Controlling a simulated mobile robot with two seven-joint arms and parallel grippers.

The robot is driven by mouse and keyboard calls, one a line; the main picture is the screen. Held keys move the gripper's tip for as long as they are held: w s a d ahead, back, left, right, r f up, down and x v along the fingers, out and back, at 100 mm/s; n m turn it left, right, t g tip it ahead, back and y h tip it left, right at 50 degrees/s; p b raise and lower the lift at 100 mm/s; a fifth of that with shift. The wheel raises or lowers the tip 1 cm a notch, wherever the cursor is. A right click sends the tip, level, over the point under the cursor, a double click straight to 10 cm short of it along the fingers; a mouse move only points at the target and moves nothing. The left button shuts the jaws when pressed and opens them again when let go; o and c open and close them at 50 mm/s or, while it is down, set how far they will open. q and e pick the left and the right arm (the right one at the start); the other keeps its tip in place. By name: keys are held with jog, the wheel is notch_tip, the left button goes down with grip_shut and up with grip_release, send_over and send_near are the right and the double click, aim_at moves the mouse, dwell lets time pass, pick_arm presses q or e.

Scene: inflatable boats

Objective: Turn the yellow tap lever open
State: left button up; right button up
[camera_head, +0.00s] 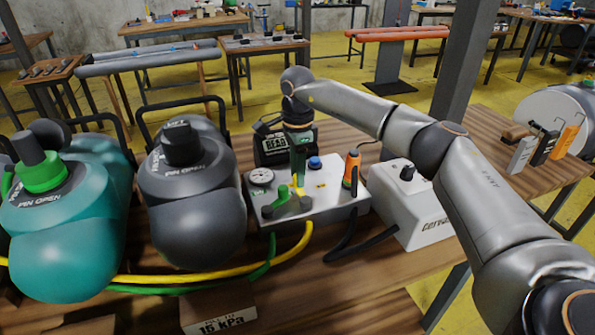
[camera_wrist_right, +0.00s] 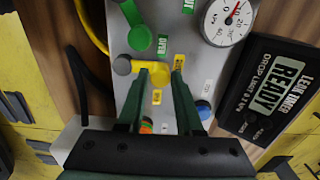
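The yellow tap lever (camera_head: 299,186) is on top of the light grey control box (camera_head: 335,207), partly hidden by my right gripper. My right gripper (camera_head: 299,178) points down over the box. In the right wrist view its two green fingers (camera_wrist_right: 160,76) are apart, with part of the lever between their tips; I cannot tell whether they touch it. A green lever (camera_head: 282,195) stands beside the yellow one. My left gripper is not in view.
The box also bears a pressure gauge (camera_head: 262,177), a blue button (camera_head: 315,162) and an orange-and-green tool (camera_head: 352,170). A black leak timer (camera_wrist_right: 275,88) reading READY stands close by. A white box (camera_head: 405,205) stands to the right, grey (camera_head: 195,215) and teal (camera_head: 70,245) inflatables to the left.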

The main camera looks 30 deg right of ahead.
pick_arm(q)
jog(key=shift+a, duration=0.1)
pick_arm(e)
grip_shut()
